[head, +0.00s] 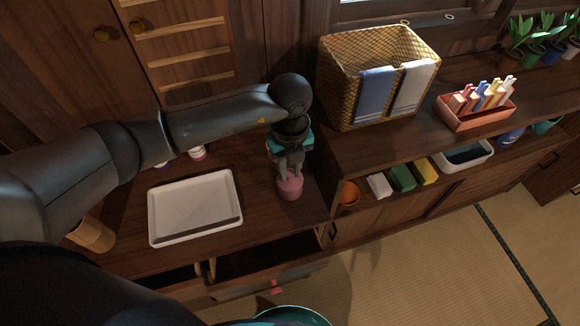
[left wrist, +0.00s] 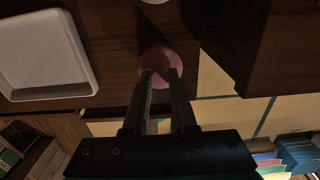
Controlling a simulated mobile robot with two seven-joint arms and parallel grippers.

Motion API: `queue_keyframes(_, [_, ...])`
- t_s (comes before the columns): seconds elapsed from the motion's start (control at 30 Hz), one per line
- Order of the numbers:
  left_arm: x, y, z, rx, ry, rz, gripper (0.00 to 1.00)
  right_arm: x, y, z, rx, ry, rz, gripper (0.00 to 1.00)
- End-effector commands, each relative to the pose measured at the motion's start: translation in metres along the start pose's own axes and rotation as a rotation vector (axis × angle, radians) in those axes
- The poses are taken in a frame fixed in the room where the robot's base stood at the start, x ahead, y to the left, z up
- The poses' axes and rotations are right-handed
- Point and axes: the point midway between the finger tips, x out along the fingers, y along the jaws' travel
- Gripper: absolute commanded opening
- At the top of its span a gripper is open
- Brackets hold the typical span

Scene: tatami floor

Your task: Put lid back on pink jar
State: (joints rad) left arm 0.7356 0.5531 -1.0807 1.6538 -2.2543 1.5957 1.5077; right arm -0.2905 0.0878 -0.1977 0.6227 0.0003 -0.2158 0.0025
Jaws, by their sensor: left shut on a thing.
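The pink jar (head: 291,188) stands on the dark wooden counter, right of the white tray. My left gripper (head: 289,170) points down over it, its fingers at the jar's top. In the left wrist view, the pink round top (left wrist: 160,60) lies under the fingertips, which are close together near its middle. My left gripper is shut on the pink lid there, seemingly by a small knob that the fingers hide. I cannot tell whether the lid rests fully on the jar or sits slightly above it. My right gripper is not in view.
A white tray (head: 195,207) lies left of the jar. A wooden cup (head: 92,234) stands at the far left. The raised counter at right carries a wicker basket (head: 345,85) and a pink box of pegs (head: 478,113). An orange pot (head: 348,193) sits on the shelf below.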

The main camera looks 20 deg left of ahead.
Motion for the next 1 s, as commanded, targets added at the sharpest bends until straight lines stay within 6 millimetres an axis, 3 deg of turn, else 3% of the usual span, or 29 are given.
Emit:
queue_keyframes(0.27, [0.0003, -0.0001, -0.0002, 0.000, 0.000, 0.000, 0.00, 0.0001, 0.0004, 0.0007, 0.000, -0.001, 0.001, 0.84])
queue_keyframes(0.3, [0.0003, -0.0001, -0.0002, 0.000, 0.000, 0.000, 0.29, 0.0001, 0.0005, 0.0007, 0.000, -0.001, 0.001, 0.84])
queue_keyframes(0.57, [0.0002, -0.0001, -0.0002, 0.000, 0.000, 0.000, 0.58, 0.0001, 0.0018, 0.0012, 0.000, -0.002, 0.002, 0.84])
queue_keyframes(0.77, [0.0002, 0.0000, -0.0002, 0.000, 0.000, 0.000, 0.61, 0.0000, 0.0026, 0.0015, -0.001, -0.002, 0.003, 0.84])
queue_keyframes(1.0, [0.0002, 0.0000, -0.0001, 0.000, 0.000, 0.000, 0.88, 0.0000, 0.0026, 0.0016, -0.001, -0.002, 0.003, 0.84])
